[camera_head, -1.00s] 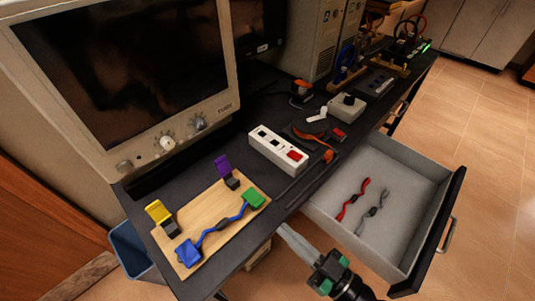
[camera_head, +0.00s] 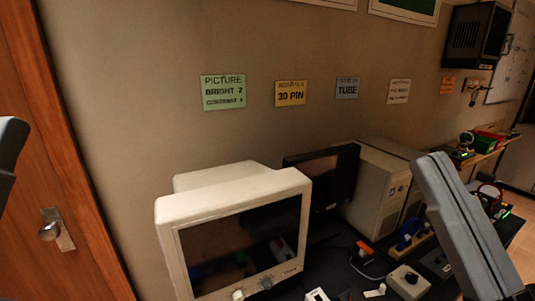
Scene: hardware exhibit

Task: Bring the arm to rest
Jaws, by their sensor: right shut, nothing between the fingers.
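My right gripper (camera_head: 438,160) stands large and close at the right of the head view, its grey fingers pointing up and pressed together with nothing between them. It hides part of the desk and the things behind it. At the left edge a dark grey piece, seemingly of my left gripper (camera_head: 10,150), is cut off by the frame, so its jaws cannot be judged.
A beige monitor (camera_head: 175,240) stands on the dark desk, with a black screen (camera_head: 335,180) and beige computer towers (camera_head: 378,195) to its right. A white box with a black knob (camera_head: 409,282) lies in front. Signs (camera_head: 223,92) hang on the wall. A wooden door (camera_head: 60,180) is at left.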

